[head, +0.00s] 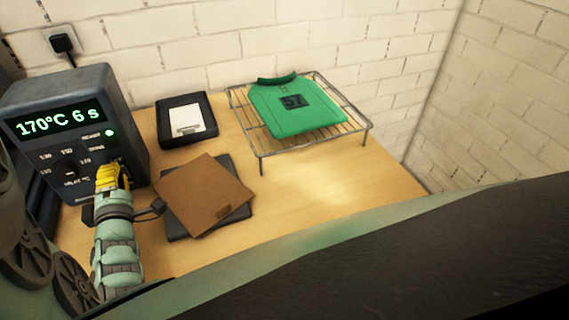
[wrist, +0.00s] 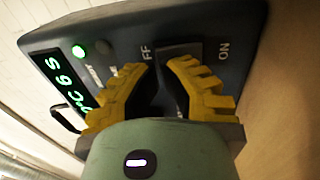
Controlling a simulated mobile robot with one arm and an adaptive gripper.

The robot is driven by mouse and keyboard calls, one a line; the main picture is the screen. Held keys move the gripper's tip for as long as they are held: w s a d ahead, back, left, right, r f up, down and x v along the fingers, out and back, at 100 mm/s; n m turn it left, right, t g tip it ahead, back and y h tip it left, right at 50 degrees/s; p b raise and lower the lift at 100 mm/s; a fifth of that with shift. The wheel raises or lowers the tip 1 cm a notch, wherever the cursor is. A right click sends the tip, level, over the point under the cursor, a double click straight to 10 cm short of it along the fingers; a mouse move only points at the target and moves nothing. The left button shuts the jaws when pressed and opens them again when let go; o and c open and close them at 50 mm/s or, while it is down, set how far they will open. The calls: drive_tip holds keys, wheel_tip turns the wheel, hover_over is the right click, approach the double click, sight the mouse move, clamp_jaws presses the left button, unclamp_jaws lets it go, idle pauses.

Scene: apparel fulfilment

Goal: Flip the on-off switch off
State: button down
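The dark control box (head: 125,115) stands at the left, its display (head: 59,123) reading 170°C 6 s in green. A green indicator light (head: 110,133) glows on its front and also shows in the wrist view (wrist: 78,51). In the wrist view, the on-off switch (wrist: 186,50) is a dark piece between the letters FF and the word ON. My gripper (wrist: 160,70) has yellow fingers, set apart with nothing gripped between them, with the tips at or close to the switch. Contact is unclear. In the head view, my gripper (head: 122,166) covers the switch area.
A brown square sheet (head: 203,193) lies on a dark pad (head: 182,229) right of my gripper. A black tray (head: 178,134) with a white card stands behind. A wire rack (head: 262,159) holds a green folded garment (head: 291,118). The table's right part is clear.

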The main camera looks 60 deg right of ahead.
drive_tip(key=shift+r+p, duration=0.1)
drive_tip(key=shift+p, duration=0.3)
drive_tip(key=shift+w+d+r+p, duration=0.15)
drive_tip(key=shift+d+p, duration=0.1)
drive_tip(key=shift+p, duration=0.85)
drive_tip(key=shift+d+g+p, duration=0.1)
drive_tip(key=shift+g+p, duration=0.2)
drive_tip(key=shift+p, duration=0.75)
